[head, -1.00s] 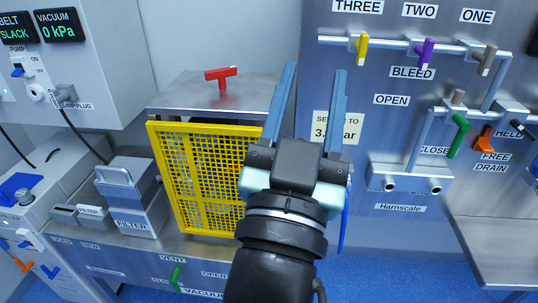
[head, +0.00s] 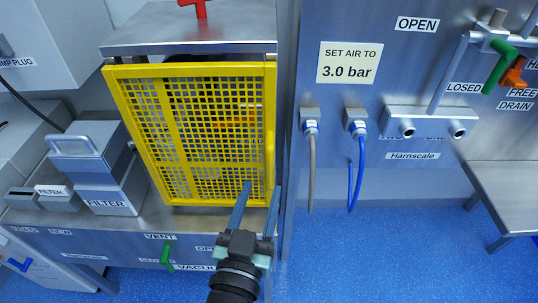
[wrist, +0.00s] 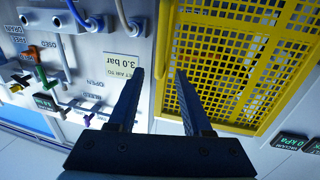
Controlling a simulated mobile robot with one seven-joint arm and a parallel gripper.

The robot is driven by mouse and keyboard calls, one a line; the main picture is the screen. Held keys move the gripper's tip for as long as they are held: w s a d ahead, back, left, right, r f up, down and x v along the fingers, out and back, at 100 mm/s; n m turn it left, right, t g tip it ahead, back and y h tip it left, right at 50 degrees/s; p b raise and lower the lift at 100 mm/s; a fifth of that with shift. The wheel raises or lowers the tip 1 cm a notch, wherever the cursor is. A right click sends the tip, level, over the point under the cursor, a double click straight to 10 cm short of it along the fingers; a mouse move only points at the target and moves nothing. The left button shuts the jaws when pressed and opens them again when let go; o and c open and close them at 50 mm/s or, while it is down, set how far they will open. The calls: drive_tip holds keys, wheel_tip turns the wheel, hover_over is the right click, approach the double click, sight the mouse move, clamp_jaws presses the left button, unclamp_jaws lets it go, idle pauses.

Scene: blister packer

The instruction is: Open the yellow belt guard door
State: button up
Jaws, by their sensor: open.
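The yellow mesh belt guard door (head: 188,68) stands across the front of a steel housing and looks shut. It also fills the right of the wrist view (wrist: 243,32). Its yellow upright handle (head: 270,155) is on the right edge. My gripper (head: 262,189) is open and empty, in front of the door's lower right corner in the head view, with its fingers pointing up and below the handle. In the wrist view my gripper's fingertips (wrist: 160,72) are apart near the door's yellow edge. I cannot tell how far they are from it.
A steel panel to the right carries a 3.0 bar sign (head: 349,63), hanging hoses (head: 355,180) and a green lever (head: 500,67). A red handle (head: 199,8) tops the housing. A filter box (head: 98,165) stands left of the door. Blue floor is clear at lower right.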

sight(269, 164)
drive_tip(key=w, duration=0.2)
drive_tip(key=w+d+p, duration=0.1)
drive_tip(key=w, duration=0.5)
drive_tip(key=shift+w+d, duration=0.2)
drive_tip(key=shift+d, duration=0.15)
drive_tip(key=shift+c, duration=0.3)
clamp_jaws()
idle(0.6)
